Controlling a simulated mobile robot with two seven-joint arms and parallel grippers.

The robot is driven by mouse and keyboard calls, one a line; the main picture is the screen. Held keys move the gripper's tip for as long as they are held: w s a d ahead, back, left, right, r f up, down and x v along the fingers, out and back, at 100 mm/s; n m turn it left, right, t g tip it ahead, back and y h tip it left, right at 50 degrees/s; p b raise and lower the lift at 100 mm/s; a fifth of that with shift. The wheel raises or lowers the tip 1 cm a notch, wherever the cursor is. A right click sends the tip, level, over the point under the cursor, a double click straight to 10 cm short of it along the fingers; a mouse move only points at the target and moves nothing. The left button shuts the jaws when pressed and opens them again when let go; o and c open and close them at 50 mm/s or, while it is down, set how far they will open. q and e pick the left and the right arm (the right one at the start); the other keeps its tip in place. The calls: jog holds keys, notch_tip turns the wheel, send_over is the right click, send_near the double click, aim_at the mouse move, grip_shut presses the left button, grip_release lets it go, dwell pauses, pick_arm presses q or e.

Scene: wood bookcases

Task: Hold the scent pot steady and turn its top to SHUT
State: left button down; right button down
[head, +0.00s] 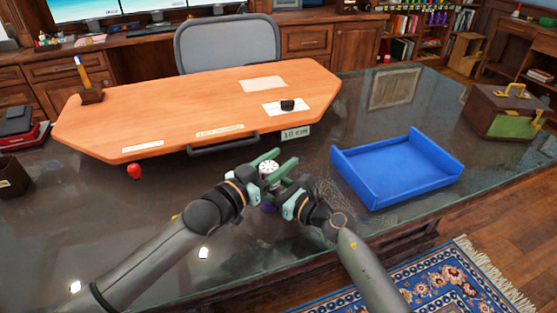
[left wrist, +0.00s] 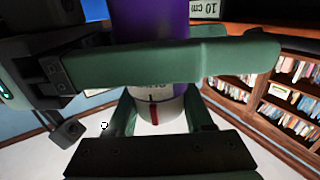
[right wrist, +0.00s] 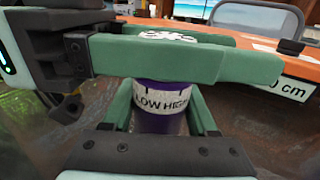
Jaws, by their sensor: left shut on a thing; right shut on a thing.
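The scent pot (head: 268,207) stands upright between my grippers, with a purple body and a white top (head: 268,167). My left gripper (head: 270,164) is shut on the top. My right gripper (head: 285,188) is shut on the body below it. The left wrist view is upside down. There, a red line on the top (left wrist: 154,112) lies close to a black tick above partly hidden lettering, which I cannot read surely.
A blue tray (head: 400,172) lies to the right on the glass desk (head: 300,225). An orange-brown board (head: 190,100) with a dark handle lies beyond my grippers, by a 10 cm sign (head: 296,132). A small red object (head: 134,171) is at left. Glass around the tray is clear.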

pick_arm(q)
jog(key=shift+s+d, duration=0.1)
jog(key=shift+c, duration=1.4)
grip_release()
jog(key=shift+a, duration=0.2)
jog(key=v, duration=1.1)
jog(key=shift+s+a, duration=0.2)
jog(key=shift+s, duration=0.1)
pick_arm(e)
jog(key=shift+c, duration=0.5)
grip_release()
